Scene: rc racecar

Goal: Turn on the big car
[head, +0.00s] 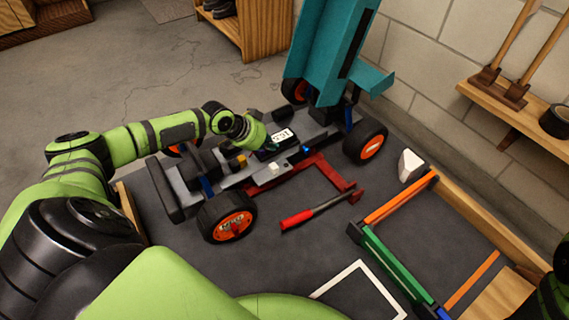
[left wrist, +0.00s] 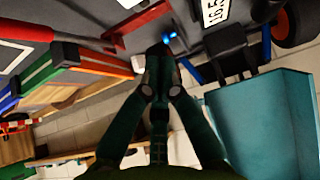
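The big car (head: 215,165) stands on a dark mat in the head view, with orange-hubbed wheels and its teal body shell (head: 335,50) tipped up. Its open chassis carries a white numbered label (head: 281,136), a small blue glowing spot (head: 305,149), and small yellow and white blocks. My left gripper (head: 270,147) is over the middle of the chassis, beside the label. In the left wrist view my left gripper (left wrist: 160,52) has its fingertips together with nothing seen between them. The blue spot (left wrist: 170,37) shows just past the tips; contact cannot be told. My right gripper is out of view.
A red-handled tool (head: 315,211) lies on the mat in front of the car, near a red frame. An orange and green frame (head: 390,260) stands at the right. Open floor lies behind left.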

